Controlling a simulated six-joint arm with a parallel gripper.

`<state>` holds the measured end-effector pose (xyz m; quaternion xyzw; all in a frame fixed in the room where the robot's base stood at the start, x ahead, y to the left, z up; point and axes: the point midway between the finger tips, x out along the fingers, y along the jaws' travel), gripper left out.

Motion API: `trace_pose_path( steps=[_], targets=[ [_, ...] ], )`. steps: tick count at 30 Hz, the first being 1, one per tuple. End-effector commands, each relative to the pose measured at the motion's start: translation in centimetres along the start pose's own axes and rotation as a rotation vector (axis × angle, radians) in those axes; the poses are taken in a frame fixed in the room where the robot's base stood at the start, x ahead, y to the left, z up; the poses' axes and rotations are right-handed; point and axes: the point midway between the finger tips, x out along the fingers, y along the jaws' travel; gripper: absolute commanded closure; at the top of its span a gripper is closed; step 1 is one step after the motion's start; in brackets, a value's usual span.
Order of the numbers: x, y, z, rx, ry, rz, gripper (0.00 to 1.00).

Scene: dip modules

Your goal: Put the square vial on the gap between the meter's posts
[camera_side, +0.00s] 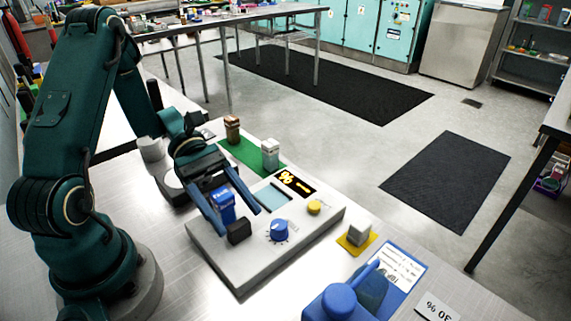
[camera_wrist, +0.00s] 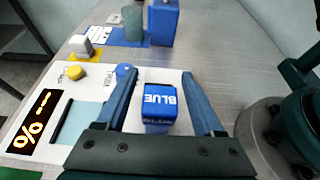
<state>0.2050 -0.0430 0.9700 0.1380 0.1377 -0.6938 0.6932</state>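The square vial (camera_side: 224,205) is blue with white lettering and stands at the meter's back-left part in the side view. In the wrist view the vial (camera_wrist: 160,105) reads BLUE and lies between my fingers. My gripper (camera_side: 236,219) is open, its fingers on either side of the vial; the wrist view shows a gap on both sides (camera_wrist: 160,78). The meter (camera_side: 245,275) is a light grey box with a display, a blue knob (camera_side: 279,230) and a yellow knob (camera_side: 314,207). A black block (camera_side: 238,232), perhaps a post, is beside a fingertip. I cannot make out a second post or the vial's base.
Another grey block (camera_side: 358,233) is on a yellow mat. A blue object (camera_side: 350,295) stands near a printed card (camera_side: 402,270) at the front right.

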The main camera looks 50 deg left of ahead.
Motion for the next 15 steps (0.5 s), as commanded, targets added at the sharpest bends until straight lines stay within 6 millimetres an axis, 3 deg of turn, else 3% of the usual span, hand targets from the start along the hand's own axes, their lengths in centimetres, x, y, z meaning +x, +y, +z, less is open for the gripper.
trace_pose_path(
  steps=[6, 15],
  targets=[
    [-0.2, 0.0, 0.3, 0.001, 0.001, 0.001, 0.31],
    [-4.8, 0.1, 0.2, 0.002, 0.003, 0.005, 0.31]
  ],
)
